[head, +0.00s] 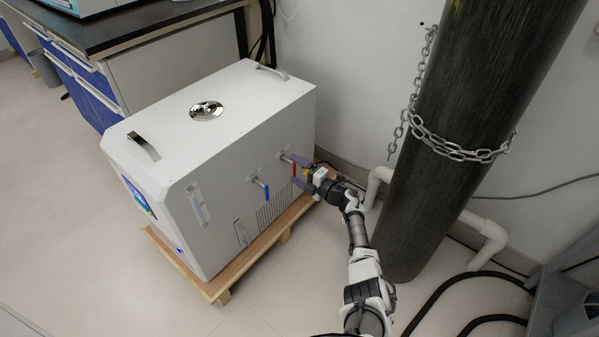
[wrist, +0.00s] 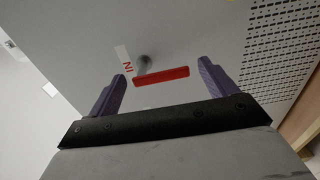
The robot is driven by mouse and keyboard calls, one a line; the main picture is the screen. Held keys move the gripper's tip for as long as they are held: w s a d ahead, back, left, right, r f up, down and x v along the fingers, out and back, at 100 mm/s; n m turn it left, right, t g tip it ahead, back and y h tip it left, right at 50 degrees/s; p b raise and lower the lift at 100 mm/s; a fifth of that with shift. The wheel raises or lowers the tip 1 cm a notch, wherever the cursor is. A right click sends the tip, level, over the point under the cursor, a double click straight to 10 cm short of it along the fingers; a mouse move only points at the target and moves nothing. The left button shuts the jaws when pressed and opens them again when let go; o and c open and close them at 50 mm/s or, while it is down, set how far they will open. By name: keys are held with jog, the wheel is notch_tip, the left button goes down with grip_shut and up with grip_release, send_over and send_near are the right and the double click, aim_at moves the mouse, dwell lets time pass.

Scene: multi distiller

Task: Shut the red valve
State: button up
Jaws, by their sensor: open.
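The red valve (wrist: 162,75) is a red bar handle on a grey stem on the side panel of a white machine (head: 205,130). In the wrist view the handle lies nearly level, just below a label reading "IN" in mirrored or turned letters. My gripper (wrist: 165,85) is open, its two purple fingers standing left and right of the handle, with gaps to both ends. In the head view my gripper (head: 301,172) is at the panel beside the red handle (head: 294,168), partly covering it.
A blue-handled valve (head: 262,187) sits left of the red one on the same panel. The machine stands on a wooden pallet (head: 262,250). A dark cylinder (head: 440,150) with a chain stands close right of my arm, near white pipes (head: 376,184). Open floor lies in front.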

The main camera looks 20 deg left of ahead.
jog(key=p+v, duration=0.3)
jog(key=v, duration=1)
jog(key=shift+s+d, duration=0.15)
jog(key=shift+d, duration=0.2)
